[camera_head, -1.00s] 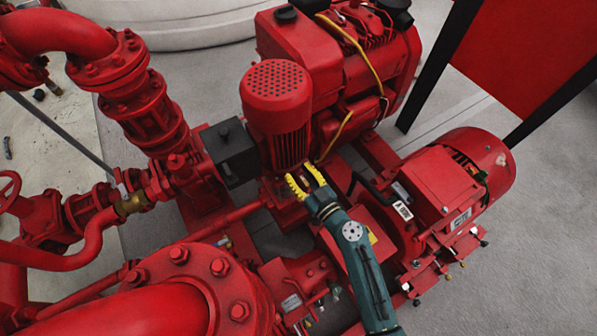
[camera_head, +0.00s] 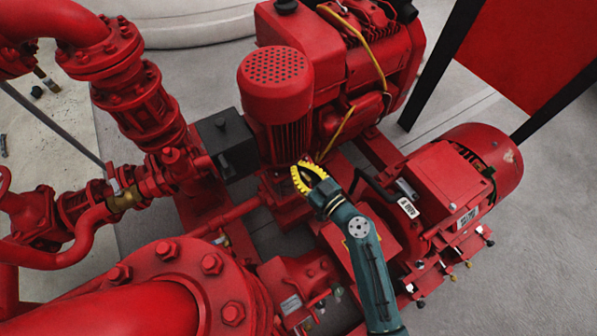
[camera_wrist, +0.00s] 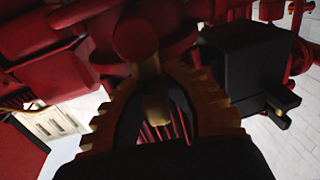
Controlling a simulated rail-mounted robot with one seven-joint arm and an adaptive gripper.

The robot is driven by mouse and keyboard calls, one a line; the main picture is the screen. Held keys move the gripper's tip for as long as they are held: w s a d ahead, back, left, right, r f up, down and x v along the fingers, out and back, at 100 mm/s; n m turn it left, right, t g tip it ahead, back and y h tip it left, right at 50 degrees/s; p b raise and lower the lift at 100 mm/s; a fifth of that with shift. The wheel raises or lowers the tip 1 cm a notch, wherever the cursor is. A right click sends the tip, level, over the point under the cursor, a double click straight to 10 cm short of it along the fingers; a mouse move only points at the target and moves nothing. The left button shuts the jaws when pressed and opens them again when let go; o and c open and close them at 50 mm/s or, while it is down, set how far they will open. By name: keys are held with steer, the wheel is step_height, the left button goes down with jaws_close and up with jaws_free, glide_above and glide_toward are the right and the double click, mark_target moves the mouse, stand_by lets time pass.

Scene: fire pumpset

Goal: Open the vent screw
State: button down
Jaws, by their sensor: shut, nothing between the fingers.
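My gripper (camera_head: 298,165), with yellow toothed fingers, is just in front of the foot of the upright red motor (camera_head: 276,95). Its fingertips are together and it holds nothing that I can make out. In the wrist view the curved fingers of my gripper (camera_wrist: 152,72) frame a dark gap. A small brass-coloured piece (camera_wrist: 156,103) shows in that gap, below a red rounded part (camera_wrist: 135,40). I cannot tell whether this piece is the vent screw or whether the fingers touch it. I cannot pick out the vent screw in the head view.
A black box (camera_head: 228,147) stands left of the upright motor; it also shows in the wrist view (camera_wrist: 240,65). Red pipes and a large flange (camera_head: 185,262) fill the lower left. A lying motor (camera_head: 455,175) is close on the right. Bare floor (camera_head: 540,240) lies beyond it.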

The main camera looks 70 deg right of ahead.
steer(key=shift+y, duration=0.3)
steer(key=c, duration=1.1)
jaws_free()
steer(key=shift+o, duration=0.2)
steer(key=v, duration=1.2)
steer(key=shift+f, duration=0.15)
